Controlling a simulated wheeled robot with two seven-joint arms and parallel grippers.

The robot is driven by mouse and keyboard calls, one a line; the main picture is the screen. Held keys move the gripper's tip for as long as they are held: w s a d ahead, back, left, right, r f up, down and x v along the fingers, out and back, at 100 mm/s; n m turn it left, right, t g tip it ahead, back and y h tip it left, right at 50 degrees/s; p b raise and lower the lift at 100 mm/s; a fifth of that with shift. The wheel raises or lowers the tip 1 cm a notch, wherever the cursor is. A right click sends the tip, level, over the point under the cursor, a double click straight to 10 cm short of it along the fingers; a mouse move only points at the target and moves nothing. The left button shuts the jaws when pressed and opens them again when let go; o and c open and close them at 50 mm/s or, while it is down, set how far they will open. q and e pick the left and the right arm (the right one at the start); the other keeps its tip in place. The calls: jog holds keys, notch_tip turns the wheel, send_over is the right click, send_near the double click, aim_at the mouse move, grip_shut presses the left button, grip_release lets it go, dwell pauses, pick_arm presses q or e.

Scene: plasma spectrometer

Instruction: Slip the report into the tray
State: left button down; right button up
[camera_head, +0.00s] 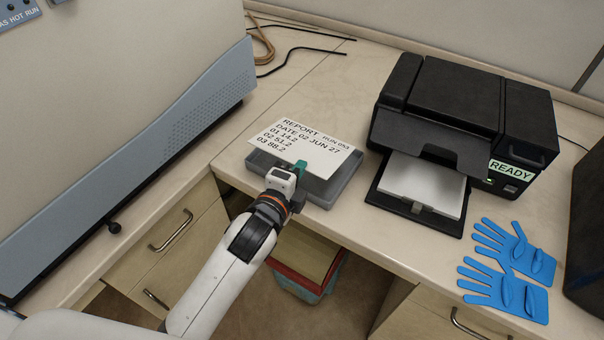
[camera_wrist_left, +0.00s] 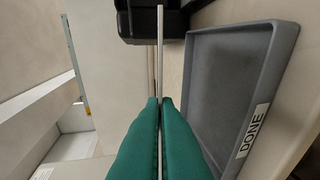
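The report (camera_head: 304,146) is a white printed sheet headed REPORT. My left gripper (camera_head: 300,166) is shut on its near edge, and the sheet extends away from the fingers over the grey tray (camera_head: 330,192), hiding part of it. In the left wrist view the report (camera_wrist_left: 160,50) is a thin edge-on strip between the teal fingers (camera_wrist_left: 160,104). There the shallow tray (camera_wrist_left: 278,60) lies to the right of the sheet, apart from it, with a DONE label on its rim. The tray's visible floor is bare. My right gripper is not in view.
A black printer (camera_head: 450,110) with a READY display stands right of the tray, paper (camera_head: 425,185) in its output. Blue gloves (camera_head: 508,265) lie at the counter's right. A large beige instrument (camera_head: 120,100) stands at left. Counter (camera_head: 310,85) behind the tray is mostly clear.

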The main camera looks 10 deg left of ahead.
pick_arm(q)
notch_tip(320, 180, down, 5)
jog(key=shift+r, duration=0.1)
notch_tip(320, 180, down, 5)
jog(key=shift+r+p, duration=0.1)
jog(key=shift+p, duration=0.25)
jog(key=shift+f, duration=0.2)
jog(key=c, duration=1.7)
grip_release()
